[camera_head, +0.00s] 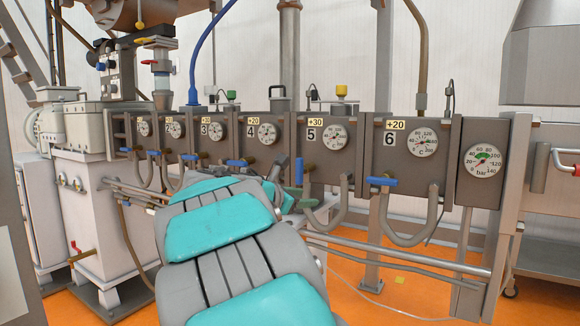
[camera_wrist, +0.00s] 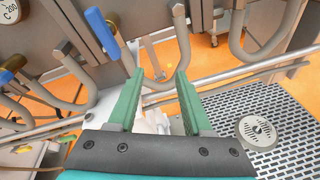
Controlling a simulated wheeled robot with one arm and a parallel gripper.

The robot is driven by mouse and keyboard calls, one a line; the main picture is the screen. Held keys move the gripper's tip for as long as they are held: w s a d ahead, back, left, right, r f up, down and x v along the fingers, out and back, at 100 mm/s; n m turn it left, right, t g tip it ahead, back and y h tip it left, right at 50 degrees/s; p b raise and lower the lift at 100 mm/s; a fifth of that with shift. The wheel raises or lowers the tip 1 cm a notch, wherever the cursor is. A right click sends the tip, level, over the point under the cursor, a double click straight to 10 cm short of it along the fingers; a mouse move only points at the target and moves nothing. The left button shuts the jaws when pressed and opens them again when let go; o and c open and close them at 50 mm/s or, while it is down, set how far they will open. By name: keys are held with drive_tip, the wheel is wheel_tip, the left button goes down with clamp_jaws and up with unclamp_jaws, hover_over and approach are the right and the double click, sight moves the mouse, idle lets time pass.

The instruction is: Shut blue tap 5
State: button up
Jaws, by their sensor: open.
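Blue tap 5 (camera_head: 299,172) sits at the lower left of the panel (camera_head: 328,160) numbered 5. Its handle stands nearly upright in the head view, unlike the level handles of taps 4 and 6. In the wrist view the large tilted blue handle (camera_wrist: 101,30), which appears to be tap 5, lies up and left of my gripper (camera_wrist: 158,82). My gripper is open, with two green fingers and nothing held between them. The handle is outside the jaws, beyond the left finger; contact cannot be told. In the head view my arm hides most of the gripper.
Blue tap 4 (camera_head: 237,163) and blue tap 6 (camera_head: 382,181) flank it. A curved grey pipe (camera_head: 333,210) hangs below panel 5. A metal rail (camera_head: 400,256) runs below the panels. A perforated plate (camera_wrist: 285,115) lies at the right in the wrist view.

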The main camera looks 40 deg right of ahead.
sight(302, 161)
drive_tip(key=w+r+n, duration=0.1)
drive_tip(key=w+r, duration=0.1)
drive_tip(key=w+r+n+t+h, duration=0.1)
drive_tip(key=w+r+n, duration=0.1)
drive_tip(key=w+d+r+n+t+h, duration=0.1)
drive_tip(key=w+r+n, duration=0.1)
drive_tip(key=r, duration=0.1)
drive_tip(key=shift+w+d, duration=0.1)
drive_tip(key=shift+w, duration=0.25)
drive_tip(key=x, duration=0.7)
drive_tip(key=shift+w+d+r, duration=0.1)
drive_tip(key=shift+w+d, duration=0.05)
drive_tip(key=shift+d, duration=0.1)
clamp_jaws()
